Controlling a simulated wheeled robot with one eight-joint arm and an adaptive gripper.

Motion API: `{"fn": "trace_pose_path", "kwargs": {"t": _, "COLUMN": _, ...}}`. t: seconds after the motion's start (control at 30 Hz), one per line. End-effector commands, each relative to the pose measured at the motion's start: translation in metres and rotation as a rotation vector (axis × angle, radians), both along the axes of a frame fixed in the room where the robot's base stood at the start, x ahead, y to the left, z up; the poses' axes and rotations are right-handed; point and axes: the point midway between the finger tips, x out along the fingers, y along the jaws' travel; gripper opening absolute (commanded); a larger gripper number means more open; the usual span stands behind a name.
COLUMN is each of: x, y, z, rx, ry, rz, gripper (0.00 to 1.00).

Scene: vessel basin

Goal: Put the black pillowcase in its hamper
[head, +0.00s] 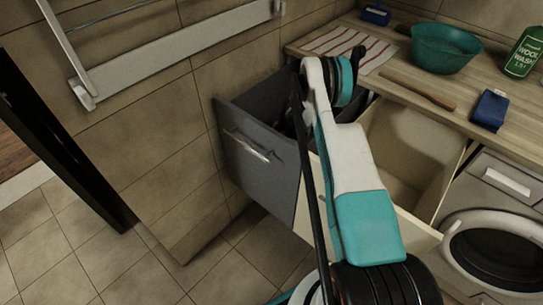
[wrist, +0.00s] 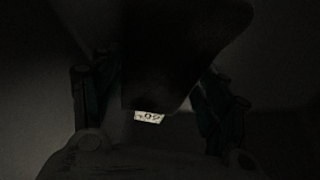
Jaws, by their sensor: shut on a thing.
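In the wrist view my gripper (wrist: 148,85) has its two dark fingers on either side of a black cloth (wrist: 185,50), which looks like the pillowcase. It is shut on this cloth. A small white label (wrist: 149,117) with dark print shows at the cloth's lower edge. In the head view a dark grey pull-out hamper (head: 262,165) with a metal handle stands open under the counter at the left. My arm reaches over it, and my gripper and the cloth are hidden there. The wrist view is very dark, so how deep they are cannot be told.
A cream pull-out hamper (head: 405,145) stands open right of the grey one. A washing machine (head: 500,240) is further right. The counter holds a teal bowl (head: 445,48), striped cloth (head: 340,42), wooden stick (head: 418,91), blue item (head: 489,110) and green bottle (head: 524,55).

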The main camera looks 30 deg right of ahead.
Motion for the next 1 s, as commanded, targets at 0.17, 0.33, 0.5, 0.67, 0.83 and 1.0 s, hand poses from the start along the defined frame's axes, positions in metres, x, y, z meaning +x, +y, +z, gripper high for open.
{"fn": "trace_pose_path", "kwargs": {"t": 0.17, "x": 0.000, "y": 0.000, "z": 0.000, "rx": 0.000, "ry": 0.000, "rz": 0.001, "gripper": 0.33}}
{"fn": "trace_pose_path", "kwargs": {"t": 0.33, "x": 0.000, "y": 0.000, "z": -0.001, "rx": 0.000, "ry": 0.000, "rz": 0.001, "gripper": 0.88}}
{"fn": "trace_pose_path", "kwargs": {"t": 0.5, "x": 0.000, "y": 0.000, "z": -0.001, "rx": 0.000, "ry": 0.000, "rz": 0.001, "gripper": 0.88}}
{"fn": "trace_pose_path", "kwargs": {"t": 0.67, "x": 0.000, "y": 0.000, "z": -0.001, "rx": 0.000, "ry": 0.000, "rz": 0.001, "gripper": 0.88}}
{"fn": "trace_pose_path", "kwargs": {"t": 0.83, "x": 0.000, "y": -0.002, "z": 0.009, "rx": 0.000, "ry": 0.000, "rz": 0.000, "gripper": 0.88}}
{"fn": "trace_pose_path", "kwargs": {"t": 1.0, "x": -0.001, "y": -0.014, "z": 0.037, "rx": 0.000, "ry": -0.001, "rz": -0.001, "gripper": 0.88}}
